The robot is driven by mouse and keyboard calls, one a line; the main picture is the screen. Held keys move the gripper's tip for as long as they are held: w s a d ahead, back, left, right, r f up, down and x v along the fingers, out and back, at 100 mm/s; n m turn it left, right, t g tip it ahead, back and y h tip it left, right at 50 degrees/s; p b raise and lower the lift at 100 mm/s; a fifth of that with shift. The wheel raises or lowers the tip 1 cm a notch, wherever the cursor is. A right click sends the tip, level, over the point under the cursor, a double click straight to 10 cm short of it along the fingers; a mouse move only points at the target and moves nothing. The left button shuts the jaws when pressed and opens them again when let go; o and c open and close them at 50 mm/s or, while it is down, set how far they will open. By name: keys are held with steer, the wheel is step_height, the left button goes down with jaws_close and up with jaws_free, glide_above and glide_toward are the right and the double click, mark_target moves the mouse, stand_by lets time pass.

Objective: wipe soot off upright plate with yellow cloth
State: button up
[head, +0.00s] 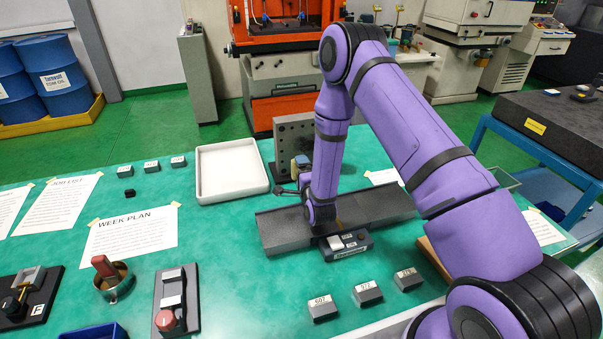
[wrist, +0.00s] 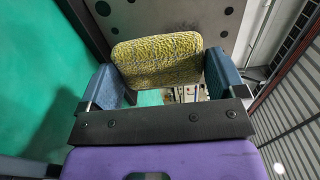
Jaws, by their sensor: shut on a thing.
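The yellow cloth (wrist: 157,60) is a speckled pad held between the blue fingers of my gripper (wrist: 160,75) in the wrist view. In the head view my gripper (head: 301,165) is in front of the upright plate, partly hidden by my arm. The upright plate (head: 290,138) is grey with holes and stands at the back of the table. In the wrist view the plate (wrist: 190,18) is just beyond the cloth. I cannot tell whether cloth and plate touch.
A dark metal channel (head: 275,238) lies across the table below my gripper, with a small labelled box (head: 346,245) in front. A white tray (head: 231,195) is left of the plate. Several labelled blocks (head: 322,308) are near the front. Table room between papers and channel is clear.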

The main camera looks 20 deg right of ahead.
mark_target(302, 151)
steer(key=shift+w+d, duration=0.15)
steer(key=shift+w, duration=3.15)
steer(key=shift+w, duration=0.95)
steer(key=shift+d, duration=1.85)
steer(key=d, duration=0.7)
steer(key=shift+d, duration=0.4)
steer(key=shift+s+a, duration=0.1)
